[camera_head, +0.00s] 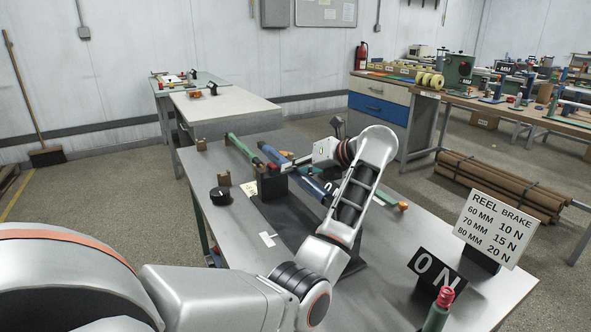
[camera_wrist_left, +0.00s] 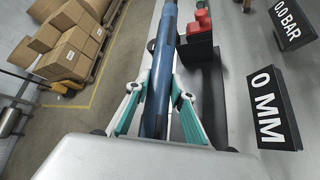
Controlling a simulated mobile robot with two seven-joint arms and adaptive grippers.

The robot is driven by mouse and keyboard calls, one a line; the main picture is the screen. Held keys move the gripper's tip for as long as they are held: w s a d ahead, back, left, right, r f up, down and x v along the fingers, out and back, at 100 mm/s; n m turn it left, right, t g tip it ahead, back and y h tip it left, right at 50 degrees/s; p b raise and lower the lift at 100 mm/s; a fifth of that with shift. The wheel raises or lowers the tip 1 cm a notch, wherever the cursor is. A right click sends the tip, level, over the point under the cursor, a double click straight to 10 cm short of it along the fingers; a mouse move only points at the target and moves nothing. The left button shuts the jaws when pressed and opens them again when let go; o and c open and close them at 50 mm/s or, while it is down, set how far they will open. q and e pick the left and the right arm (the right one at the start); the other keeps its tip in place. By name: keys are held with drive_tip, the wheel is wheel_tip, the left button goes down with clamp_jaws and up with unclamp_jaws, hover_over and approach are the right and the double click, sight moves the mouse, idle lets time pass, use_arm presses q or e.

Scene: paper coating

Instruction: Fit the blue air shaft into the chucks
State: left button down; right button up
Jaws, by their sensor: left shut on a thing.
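The blue air shaft (camera_head: 311,186) is a long blue bar lying diagonally over the near steel table. In the left wrist view the shaft (camera_wrist_left: 157,108) runs up between the teal fingers of my left gripper (camera_wrist_left: 163,75), which are shut on it. In the head view my left gripper (camera_head: 297,161) reaches in from the right side of the shaft and partly hides it. A black stand (camera_wrist_left: 197,52) with red chuck parts (camera_wrist_left: 200,22) stands just right of the shaft in the wrist view. The shaft appears beside these parts; the other chuck is not clear. My right gripper is not in view.
A green bar (camera_head: 240,147) lies at the table's far left. A black knob (camera_head: 220,195) stands near the left edge. A "0 N" sign (camera_head: 436,277), a reel brake sign (camera_head: 497,226) and a red-topped green post (camera_head: 437,311) stand at right.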

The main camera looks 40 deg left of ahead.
use_arm(q)
wheel_tip(320, 180, down, 2)
drive_tip(key=shift+f+b, duration=0.1)
drive_tip(key=shift+b, duration=0.25)
wheel_tip(320, 180, down, 3)
drive_tip(key=shift+r+b, duration=0.1)
drive_tip(key=shift+b, duration=0.4)
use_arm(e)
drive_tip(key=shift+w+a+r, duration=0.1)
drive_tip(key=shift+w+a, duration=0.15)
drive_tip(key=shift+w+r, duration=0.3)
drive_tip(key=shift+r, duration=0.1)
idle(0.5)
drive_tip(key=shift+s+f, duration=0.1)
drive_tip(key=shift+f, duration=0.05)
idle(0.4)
use_arm(q)
drive_tip(key=shift+f, duration=0.35)
idle(0.5)
drive_tip(key=shift+f, duration=0.85)
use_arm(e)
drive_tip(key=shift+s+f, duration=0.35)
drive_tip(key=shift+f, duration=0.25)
use_arm(q)
drive_tip(key=shift+f+b, duration=0.4)
drive_tip(key=shift+f, duration=0.45)
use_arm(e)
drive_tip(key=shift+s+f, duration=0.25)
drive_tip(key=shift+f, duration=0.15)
